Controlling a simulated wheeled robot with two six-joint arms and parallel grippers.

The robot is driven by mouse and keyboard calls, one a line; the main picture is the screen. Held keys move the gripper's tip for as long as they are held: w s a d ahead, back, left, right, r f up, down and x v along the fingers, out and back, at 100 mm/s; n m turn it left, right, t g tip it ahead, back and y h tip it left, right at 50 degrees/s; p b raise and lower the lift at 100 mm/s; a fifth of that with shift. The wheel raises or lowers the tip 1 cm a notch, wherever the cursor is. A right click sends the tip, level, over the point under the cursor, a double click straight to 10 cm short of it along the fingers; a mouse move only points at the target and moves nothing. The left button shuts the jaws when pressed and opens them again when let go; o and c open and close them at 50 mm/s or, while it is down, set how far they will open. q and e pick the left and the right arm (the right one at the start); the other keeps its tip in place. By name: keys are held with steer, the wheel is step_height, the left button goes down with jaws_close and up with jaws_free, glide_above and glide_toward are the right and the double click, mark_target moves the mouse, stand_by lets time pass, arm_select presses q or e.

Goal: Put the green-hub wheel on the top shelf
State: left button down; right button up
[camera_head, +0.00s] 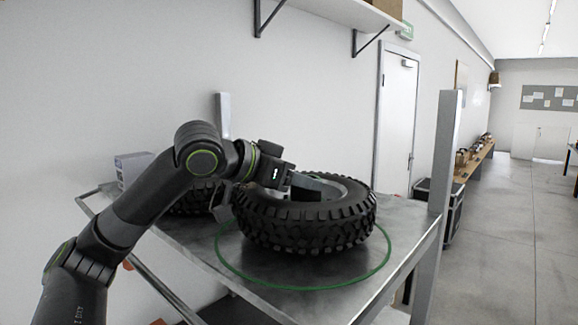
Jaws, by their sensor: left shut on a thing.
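A black knobby-tyred wheel (305,228) lies flat over a metal shelf (290,303), overlapping the back part of a green ring (330,286) marked on that surface. I cannot tell whether its underside touches the metal. My left gripper (312,187) comes in from the left and is shut on this wheel near its hub. The hub is mostly hidden by the gripper and the tyre, so its colour is unclear. A second dark tyre (192,201) sits behind my left arm, mostly hidden. My right gripper is out of view.
Upright posts (444,150) stand at the shelf's right and back (223,115). A grey box (133,166) sits at the left back. A wall shelf (335,12) hangs above. Bare metal shows at the front of the shelf; open floor lies right.

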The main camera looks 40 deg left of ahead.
arm_select(q)
steer(key=shift+s+a+f, duration=0.2)
steer(key=shift+a+f, duration=0.15)
steer(key=shift+f, duration=0.3)
steer(key=c, duration=1)
jaws_free()
steer(key=shift+d+f, duration=0.1)
steer(key=shift+f, duration=0.05)
steer(key=shift+o, duration=1.4)
steer(key=shift+d, duration=0.15)
steer(key=shift+o, duration=0.2)
steer(key=shift+s, duration=0.15)
steer(key=shift+s+a+b, duration=0.2)
steer(key=shift+a+b, duration=0.1)
steer(key=shift+b, duration=0.05)
steer(key=b+v, duration=0.3)
steer(key=v, duration=0.1)
steer(key=shift+s, duration=0.15)
steer(key=b+v, duration=0.5)
steer(key=v, duration=0.2)
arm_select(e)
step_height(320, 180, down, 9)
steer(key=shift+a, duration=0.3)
arm_select(q)
steer(key=shift+s+d, duration=0.1)
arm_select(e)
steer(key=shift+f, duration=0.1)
